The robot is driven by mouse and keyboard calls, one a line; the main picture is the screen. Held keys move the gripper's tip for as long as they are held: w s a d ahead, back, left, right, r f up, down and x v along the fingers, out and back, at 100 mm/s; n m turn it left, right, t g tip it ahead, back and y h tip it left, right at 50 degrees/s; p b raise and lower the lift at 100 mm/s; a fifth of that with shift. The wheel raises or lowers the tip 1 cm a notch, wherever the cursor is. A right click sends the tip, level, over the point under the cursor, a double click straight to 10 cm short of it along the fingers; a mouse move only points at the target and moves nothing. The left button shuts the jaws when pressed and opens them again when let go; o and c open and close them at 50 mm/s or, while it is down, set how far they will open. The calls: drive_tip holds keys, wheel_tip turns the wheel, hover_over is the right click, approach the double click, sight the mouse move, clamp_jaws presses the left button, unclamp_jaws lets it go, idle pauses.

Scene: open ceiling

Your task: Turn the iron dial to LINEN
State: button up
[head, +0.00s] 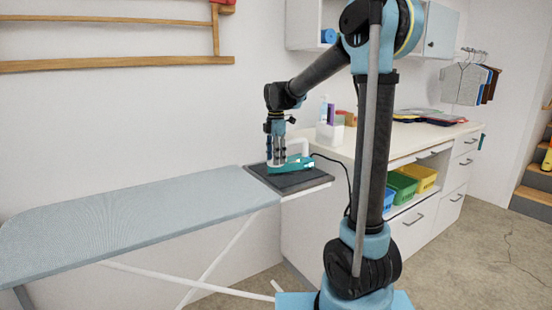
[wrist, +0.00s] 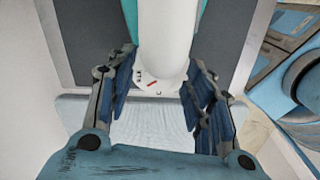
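The iron (head: 292,166), teal with a white handle, rests on a dark pad (head: 314,182) at the right end of the ironing board. In the wrist view its white handle (wrist: 167,35) comes down the middle. Below the handle is the pale dial area (wrist: 151,87), with a short red mark and small dark marks around it. The lettering is too small to read, so I cannot tell the setting. My gripper (wrist: 160,82) is open, with one finger on each side of the dial and gaps between. In the head view my gripper (head: 275,143) is just above the iron's left end.
The ironing board (head: 130,212) stretches left. A counter (head: 400,136) with bottles and folded cloths stands to the right, with green and yellow baskets (head: 402,188) beneath. A dark cord (head: 338,162) runs from the iron past my arm. Wooden rails (head: 120,62) hang on the wall.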

wheel_tip(320, 180, up, 12)
idle(0.7)
wheel_tip(320, 180, up, 5)
drive_tip(key=n, duration=0.3)
drive_tip(key=shift+n, duration=0.3)
wheel_tip(320, 180, down, 17)
drive_tip(key=shift+f, duration=0.1)
idle(0.3)
drive_tip(key=c, duration=1.1)
